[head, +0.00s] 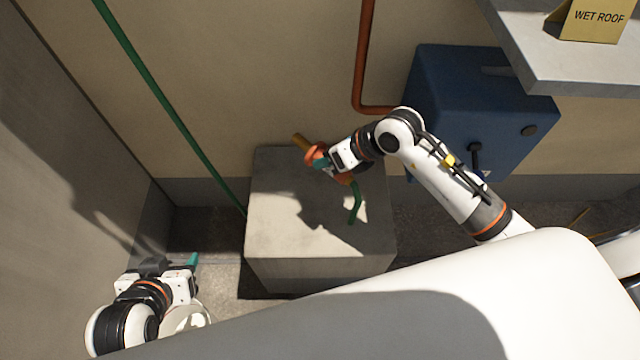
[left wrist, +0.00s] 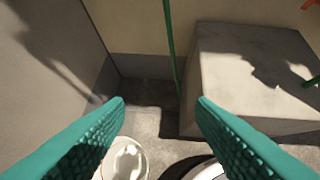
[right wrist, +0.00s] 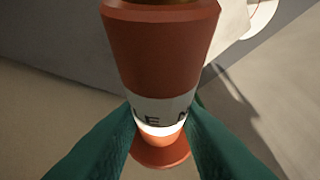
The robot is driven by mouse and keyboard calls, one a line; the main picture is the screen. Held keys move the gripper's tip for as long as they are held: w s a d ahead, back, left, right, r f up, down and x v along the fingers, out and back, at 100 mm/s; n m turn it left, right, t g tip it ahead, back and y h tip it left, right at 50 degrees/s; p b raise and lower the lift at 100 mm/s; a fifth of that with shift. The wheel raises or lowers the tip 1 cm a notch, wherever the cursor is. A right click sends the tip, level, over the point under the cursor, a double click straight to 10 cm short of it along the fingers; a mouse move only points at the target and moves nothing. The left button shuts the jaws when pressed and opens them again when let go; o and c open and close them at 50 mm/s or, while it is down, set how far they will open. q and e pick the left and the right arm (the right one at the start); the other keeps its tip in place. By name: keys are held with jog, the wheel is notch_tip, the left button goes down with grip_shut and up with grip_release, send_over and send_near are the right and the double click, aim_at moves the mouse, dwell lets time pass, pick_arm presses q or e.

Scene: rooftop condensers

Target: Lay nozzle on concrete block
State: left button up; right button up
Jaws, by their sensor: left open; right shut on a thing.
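The nozzle (head: 315,152) is orange with a brass tip and is held over the concrete block (head: 280,235) in the head view. My right gripper (head: 324,164) is shut on it. In the right wrist view the orange nozzle (right wrist: 160,55), with a lettered white band, sits between the teal fingers. A short bent green piece (head: 355,203) hangs at its near end. Shadows fall on the block's top; I cannot tell whether anything touches it. My left gripper (head: 165,264) is open and empty, low to the left of the block (left wrist: 240,60).
A green hose or pipe (head: 150,85) runs down the wall to behind the block's left side. A blue box (head: 460,110) and an orange pipe (head: 364,50) are on the wall to the right. A grey shelf (head: 570,70) with a yellow wet-roof sign (head: 592,20) juts in at top right.

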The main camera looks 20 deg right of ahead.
jog(key=shift+s+a+f+p, duration=0.1)
jog(key=shift+s+f+p, duration=0.1)
jog(key=shift+f+p, duration=0.25)
jog(key=shift+s+a+f+p, duration=0.1)
jog(key=shift+s+f+p, duration=0.1)
jog(key=shift+f, duration=0.45)
pick_arm(q)
jog(key=s+a+f+g+y+b, duration=0.1)
jog(key=s+a+f+g, duration=0.2)
jog(key=s+g, duration=0.3)
pick_arm(e)
notch_tip(320, 180, down, 5)
jog(key=shift+f+b, duration=0.15)
jog(key=shift+b, duration=0.2)
notch_tip(320, 180, down, 4)
jog(key=shift+f+b, duration=0.15)
jog(key=shift+b, duration=0.55)
pick_arm(q)
jog(key=w+d+r+t+h, duration=0.1)
jog(key=w+d+r+t, duration=0.1)
jog(key=w+t, duration=0.4)
jog(key=shift+w+d+r, duration=0.25)
jog(key=shift+d+r, duration=0.1)
jog(key=shift+d, duration=0.2)
jog(key=shift+w+d+r+t, duration=0.1)
jog(key=shift+w+t, duration=0.1)
jog(key=shift+t, duration=0.1)
pick_arm(e)
jog(key=shift+f, duration=0.15)
